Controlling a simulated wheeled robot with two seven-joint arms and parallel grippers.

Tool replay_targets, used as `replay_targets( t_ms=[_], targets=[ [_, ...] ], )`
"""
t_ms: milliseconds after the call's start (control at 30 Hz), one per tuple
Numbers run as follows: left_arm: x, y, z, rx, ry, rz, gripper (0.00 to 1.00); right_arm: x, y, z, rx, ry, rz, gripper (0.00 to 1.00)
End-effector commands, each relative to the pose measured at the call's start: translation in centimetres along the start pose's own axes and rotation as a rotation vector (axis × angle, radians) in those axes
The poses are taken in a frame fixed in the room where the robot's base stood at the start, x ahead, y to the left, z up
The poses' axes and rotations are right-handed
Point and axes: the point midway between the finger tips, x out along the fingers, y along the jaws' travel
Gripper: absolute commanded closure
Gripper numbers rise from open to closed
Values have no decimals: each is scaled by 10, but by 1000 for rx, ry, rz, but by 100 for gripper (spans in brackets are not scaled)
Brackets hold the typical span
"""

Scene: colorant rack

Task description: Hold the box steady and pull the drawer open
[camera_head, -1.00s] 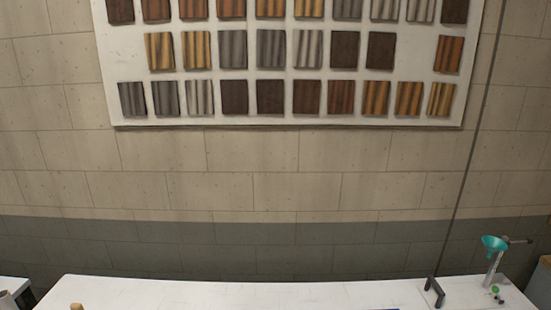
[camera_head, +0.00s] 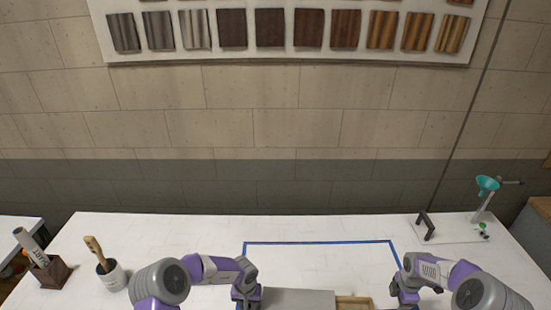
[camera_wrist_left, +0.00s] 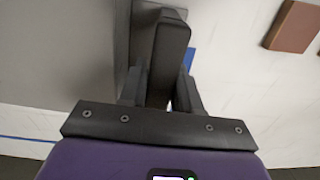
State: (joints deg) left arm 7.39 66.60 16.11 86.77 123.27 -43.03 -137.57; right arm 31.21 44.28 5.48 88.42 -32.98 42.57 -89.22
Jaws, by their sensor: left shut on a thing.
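The grey-topped box (camera_head: 298,299) is at the bottom edge of the head view, partly cut off. A light wooden part, the drawer (camera_head: 353,302), sticks out from its right side, so it stands at least partly open. My left gripper (camera_head: 246,296) is at the box's left end. In the left wrist view, the gripper (camera_wrist_left: 162,92) is shut on a dark bar-like part (camera_wrist_left: 172,45) beside the box's grey face (camera_wrist_left: 60,50). My right gripper (camera_head: 405,297) is just right of the drawer; its fingers are too small and cut off to read.
Blue tape (camera_head: 320,242) marks the white table (camera_head: 180,235) behind the box. A brush cup (camera_head: 112,275) and a dark holder (camera_head: 50,272) stand at left. A black handle-like fixture (camera_head: 425,226) and a teal funnel stand (camera_head: 487,185) are at back right.

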Motion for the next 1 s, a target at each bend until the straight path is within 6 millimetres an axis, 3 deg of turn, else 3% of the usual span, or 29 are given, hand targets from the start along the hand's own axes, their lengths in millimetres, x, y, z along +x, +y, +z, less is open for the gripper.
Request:
replay_targets(
  t_ms=[67, 100, 300, 667, 1000],
  targets=[
    [0, 1, 0, 1, 0, 1, 100, 0, 0, 0, 0, 0, 0, 37],
    [0, 1, 0, 1, 0, 1, 66, 0, 0, 0, 0, 0, 0, 37],
    [0, 1, 0, 1, 0, 1, 38, 0, 0, 0, 0, 0, 0, 37],
    [-6, 0, 0, -1, 1, 0, 38, 1, 0, 0, 0, 0, 0, 37],
    [-72, 0, -1, -1, 3, 1, 38, 1, 0, 0, 0, 0, 0, 37]
  ],
)
